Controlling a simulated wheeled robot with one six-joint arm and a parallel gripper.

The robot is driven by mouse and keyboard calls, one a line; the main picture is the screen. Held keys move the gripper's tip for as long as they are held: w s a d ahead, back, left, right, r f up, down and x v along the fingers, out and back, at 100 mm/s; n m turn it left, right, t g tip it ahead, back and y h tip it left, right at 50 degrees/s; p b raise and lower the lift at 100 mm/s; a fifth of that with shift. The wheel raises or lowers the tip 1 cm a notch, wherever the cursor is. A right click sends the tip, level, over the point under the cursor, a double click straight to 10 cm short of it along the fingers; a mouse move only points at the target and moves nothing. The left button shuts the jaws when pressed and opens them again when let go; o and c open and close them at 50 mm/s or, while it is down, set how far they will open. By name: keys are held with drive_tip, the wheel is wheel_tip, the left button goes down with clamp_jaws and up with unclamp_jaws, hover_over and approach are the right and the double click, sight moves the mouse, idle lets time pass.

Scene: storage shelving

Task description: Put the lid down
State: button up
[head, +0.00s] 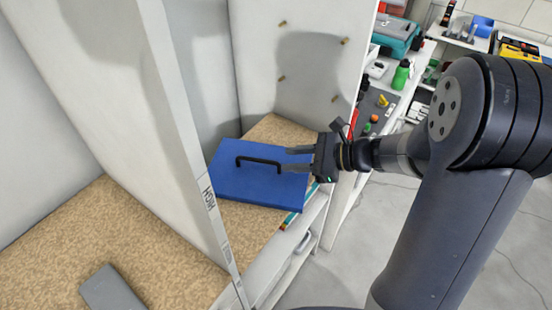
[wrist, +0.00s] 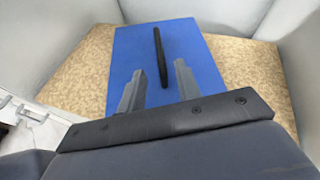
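The lid (head: 244,187) is a flat blue panel with a black bar handle (head: 258,161). It lies on the tan speckled shelf board inside a white compartment; whether it touches the board all round I cannot tell. The lid also fills the middle of the wrist view (wrist: 195,57), with its handle (wrist: 160,62) running away from me. My gripper (head: 290,160) is over the lid's right part. Its two grey fingers (wrist: 158,82) are spread apart, pointing toward the handle, with the handle's near end between their tips. The fingers do not appear to touch the handle.
White side walls enclose the shelf board (head: 75,232), and an upright panel (head: 190,130) stands left of the lid. A grey flat object (head: 112,288) lies on the left board. Shelves with tools, a green bottle (head: 401,75) and a teal case (head: 396,35) stand at the back right.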

drive_tip(key=shift+v, duration=1.65)
drive_tip(key=shift+a, duration=0.1)
